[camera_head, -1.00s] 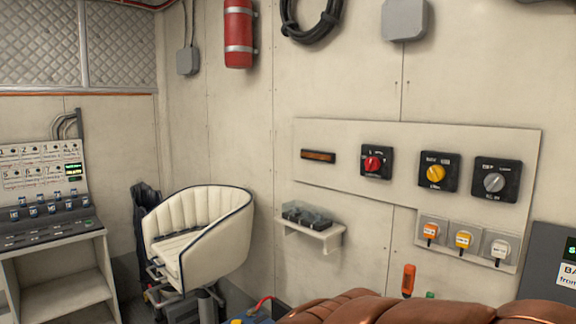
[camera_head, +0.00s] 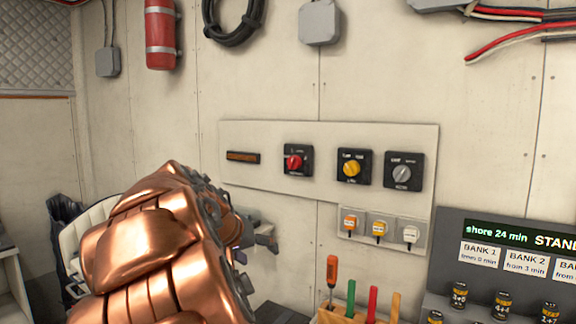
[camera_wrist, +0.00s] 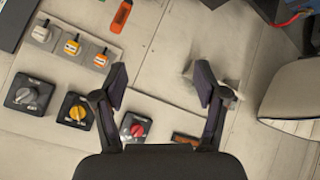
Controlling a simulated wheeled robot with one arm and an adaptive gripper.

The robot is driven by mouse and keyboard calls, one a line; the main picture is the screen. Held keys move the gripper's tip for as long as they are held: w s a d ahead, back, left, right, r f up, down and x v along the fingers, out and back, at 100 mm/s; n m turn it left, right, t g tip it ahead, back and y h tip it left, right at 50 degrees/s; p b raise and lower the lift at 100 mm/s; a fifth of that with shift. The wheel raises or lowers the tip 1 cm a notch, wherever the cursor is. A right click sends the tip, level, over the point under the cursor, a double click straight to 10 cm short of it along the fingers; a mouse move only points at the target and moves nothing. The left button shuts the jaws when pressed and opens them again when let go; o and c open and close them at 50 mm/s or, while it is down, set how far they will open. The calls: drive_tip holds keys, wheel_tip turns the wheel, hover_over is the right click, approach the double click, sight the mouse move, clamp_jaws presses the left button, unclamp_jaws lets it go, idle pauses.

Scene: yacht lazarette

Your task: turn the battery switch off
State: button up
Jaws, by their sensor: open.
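Three rotary switches sit on a white wall panel (camera_head: 330,200): a red knob (camera_head: 294,162), a yellow knob (camera_head: 351,168) and a grey knob (camera_head: 401,173), each on a black plate. Their labels are too small to read surely, so I cannot tell which is the battery switch. In the wrist view the red knob (camera_wrist: 137,130) is just inside the left finger, and the yellow knob (camera_wrist: 78,112) and grey knob (camera_wrist: 25,95) are further left. My gripper (camera_wrist: 160,85) is open and empty, apart from the knobs.
A rack of coloured-handled tools (camera_head: 350,305) and a battery display stand (camera_head: 510,250) are at lower right. A white seat (camera_head: 90,225) is at left, partly behind my arm.

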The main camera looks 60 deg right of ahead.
drive_tip(key=w+d+r+m+h, duration=0.1)
drive_tip(key=w+d+r+h, duration=0.15)
drive_tip(key=d+r, duration=0.35)
drive_tip(key=w+d+r+m+h, duration=0.2)
drive_tip(key=w+d+r, duration=0.15)
drive_tip(key=d, duration=0.45)
drive_tip(key=t+h, duration=0.2)
drive_tip(key=h, duration=0.2)
approach(291, 162)
drive_tip(key=d, duration=0.2)
drive_tip(key=shift+m, duration=0.4)
drive_tip(key=shift+w+d+p, duration=0.2)
drive_tip(key=shift+d+p, duration=0.2)
drive_tip(key=shift+d, duration=0.55)
drive_tip(key=shift+w+d+p, duration=0.2)
drive_tip(key=shift+d+p, duration=0.15)
drive_tip(key=shift+d, duration=0.6)
drive_tip(key=shift+w+d+p, duration=0.25)
drive_tip(key=shift+d+p, duration=0.15)
drive_tip(key=shift+d, duration=0.55)
drive_tip(key=shift+d+p, duration=0.5)
drive_tip(key=shift+d, duration=0.35)
drive_tip(key=c, duration=1.1)
drive_tip(key=shift+f, duration=0.1)
drive_tip(key=shift+c, duration=0.2)
